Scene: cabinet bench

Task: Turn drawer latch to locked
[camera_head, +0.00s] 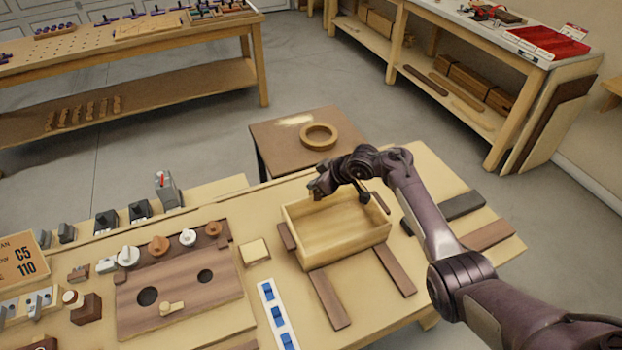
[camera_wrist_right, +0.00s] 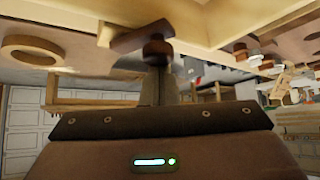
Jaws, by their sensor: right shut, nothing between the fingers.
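An open, empty light wood box (camera_head: 335,246), which looks like the drawer, sits on the bench top. My right gripper (camera_head: 318,191) is at its far left corner, reaching over from the right. In the right wrist view, my right gripper's fingers (camera_wrist_right: 158,88) are shut and empty. Their tips are close to a dark brown bar with a rounded knob (camera_wrist_right: 140,38), which looks like the latch, against pale wood. I cannot tell whether they touch it. The latch is not clear in the head view, and its locked mark is not visible. My left gripper is not in view.
A wooden ring (camera_head: 319,136) lies on a small brown table behind the box. A brown board (camera_head: 180,290) with knobs and holes is at the left. A strip with blue switches (camera_head: 278,318) lies between. Dark strips (camera_head: 328,299) lie around the box.

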